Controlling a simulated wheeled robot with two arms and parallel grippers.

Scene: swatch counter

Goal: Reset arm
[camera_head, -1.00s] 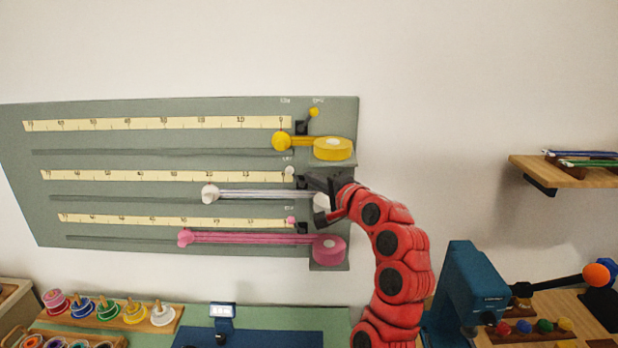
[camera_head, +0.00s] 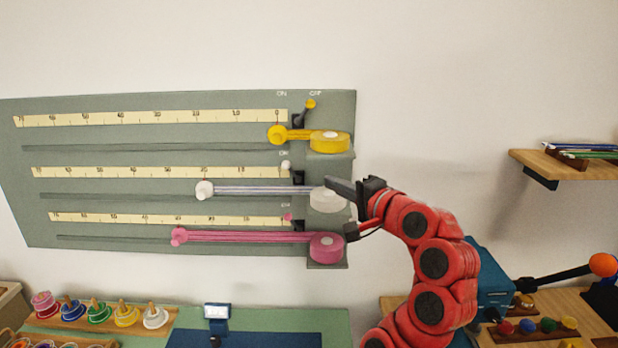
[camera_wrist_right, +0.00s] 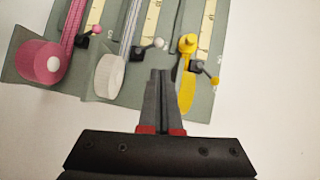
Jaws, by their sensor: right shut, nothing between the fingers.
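My right arm (camera_head: 432,250) is red and comes up from the lower right in the head view. Its black gripper (camera_head: 340,188) is beside the white spool (camera_head: 326,201) at the right end of the panel's middle row. In the right wrist view the gripper (camera_wrist_right: 161,75) has its fingers together with nothing between them. They point toward the gap between the white spool (camera_wrist_right: 110,72) and the yellow spool (camera_wrist_right: 185,92). My left gripper is not in view.
The grey panel (camera_head: 110,215) on the wall carries yellow, white and pink ribbon rows with rulers. A wooden shelf (camera_head: 580,166) is on the right wall. Spindles of colored spools (camera_head: 126,317) and a teal machine (camera_head: 495,283) stand below.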

